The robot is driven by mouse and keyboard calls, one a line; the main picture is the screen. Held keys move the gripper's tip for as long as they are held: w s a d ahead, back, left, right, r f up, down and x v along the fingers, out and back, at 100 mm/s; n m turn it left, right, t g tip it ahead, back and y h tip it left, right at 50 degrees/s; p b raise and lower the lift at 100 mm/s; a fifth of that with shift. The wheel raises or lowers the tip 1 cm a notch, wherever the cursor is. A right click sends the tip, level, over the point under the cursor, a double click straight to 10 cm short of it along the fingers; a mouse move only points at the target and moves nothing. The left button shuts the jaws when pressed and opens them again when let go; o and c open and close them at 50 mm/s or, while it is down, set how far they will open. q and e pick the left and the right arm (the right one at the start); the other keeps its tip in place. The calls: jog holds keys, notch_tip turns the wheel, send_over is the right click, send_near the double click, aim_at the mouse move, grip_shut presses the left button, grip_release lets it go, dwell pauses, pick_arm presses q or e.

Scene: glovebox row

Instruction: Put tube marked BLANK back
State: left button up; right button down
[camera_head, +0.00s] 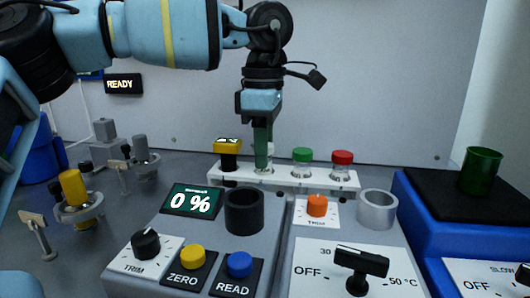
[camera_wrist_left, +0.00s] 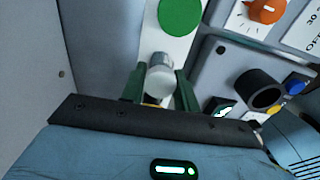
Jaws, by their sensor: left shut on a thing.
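My left gripper (camera_head: 263,146) points straight down over the white rack (camera_head: 291,180), with its green fingers shut on a clear tube (camera_head: 265,163). In the left wrist view this tube (camera_wrist_left: 160,80) has a pale grey top and sits between the two fingers. It stands upright at the rack, between a yellow-and-black-capped tube (camera_head: 228,150) and a green-capped tube (camera_head: 302,156). A red-capped tube (camera_head: 342,159) stands at the rack's right end. I cannot read any BLANK mark, nor tell how deep the held tube sits. My right gripper is not in view.
A green cup (camera_head: 480,171) stands far right. Clamps (camera_head: 79,207) stand left.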

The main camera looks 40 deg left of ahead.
pick_arm(q)
jog(key=shift+f, duration=0.1)
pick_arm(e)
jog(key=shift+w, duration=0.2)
pick_arm(q)
jog(key=shift+f, duration=0.1)
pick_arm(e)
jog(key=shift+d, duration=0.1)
pick_arm(q)
jog(key=shift+f, duration=0.1)
jog(key=o, duration=0.9)
jog(key=shift+o, duration=0.2)
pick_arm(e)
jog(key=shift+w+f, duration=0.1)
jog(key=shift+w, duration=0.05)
